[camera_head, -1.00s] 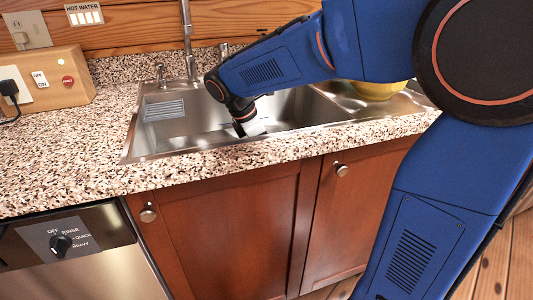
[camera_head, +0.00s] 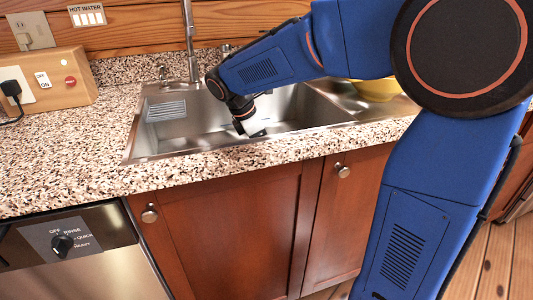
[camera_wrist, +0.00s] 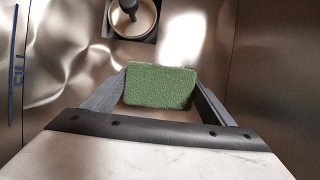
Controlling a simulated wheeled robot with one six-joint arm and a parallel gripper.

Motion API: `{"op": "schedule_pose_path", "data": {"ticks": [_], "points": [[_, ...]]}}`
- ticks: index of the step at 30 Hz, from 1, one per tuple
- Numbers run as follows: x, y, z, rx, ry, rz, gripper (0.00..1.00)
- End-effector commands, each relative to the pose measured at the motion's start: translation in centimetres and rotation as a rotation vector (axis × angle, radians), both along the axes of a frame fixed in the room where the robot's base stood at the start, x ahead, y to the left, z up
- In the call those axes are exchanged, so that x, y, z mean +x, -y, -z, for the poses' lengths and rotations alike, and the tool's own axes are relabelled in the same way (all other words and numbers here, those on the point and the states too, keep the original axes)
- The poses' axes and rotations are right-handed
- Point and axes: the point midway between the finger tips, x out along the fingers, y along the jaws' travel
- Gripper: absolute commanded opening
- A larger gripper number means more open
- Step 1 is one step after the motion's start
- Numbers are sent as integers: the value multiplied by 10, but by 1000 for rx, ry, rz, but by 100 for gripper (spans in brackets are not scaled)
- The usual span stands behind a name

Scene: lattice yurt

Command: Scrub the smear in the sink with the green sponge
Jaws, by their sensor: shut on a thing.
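The green sponge (camera_wrist: 160,86) is held between the two fingers of my gripper (camera_wrist: 158,90) in the wrist view. My gripper also shows in the head view (camera_head: 247,129), tilted down inside the steel sink (camera_head: 187,131). The sponge is hidden in the head view. The sink floor shows shiny, with bright reflections, in the wrist view (camera_wrist: 75,75). I cannot make out the smear in either view. I cannot tell whether the sponge touches the floor.
A drain with a strainer (camera_wrist: 132,16) lies ahead of the sponge. A blue fill line (camera_wrist: 13,65) marks the left wall. In the head view, a faucet (camera_head: 190,45) stands behind the sink and a yellow bowl (camera_head: 375,91) at right, partly behind my arm. Speckled counter (camera_head: 75,155) surrounds the sink.

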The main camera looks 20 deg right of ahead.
Motion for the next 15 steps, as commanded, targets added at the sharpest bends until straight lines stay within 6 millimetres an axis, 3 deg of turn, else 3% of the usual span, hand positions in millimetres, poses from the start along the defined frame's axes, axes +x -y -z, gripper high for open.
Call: {"op": "schedule_pose_path", "data": {"ticks": [9,15], "points": [[16,0,3,0,-1,0,60],[11,0,3,0,-1,0,60]]}}
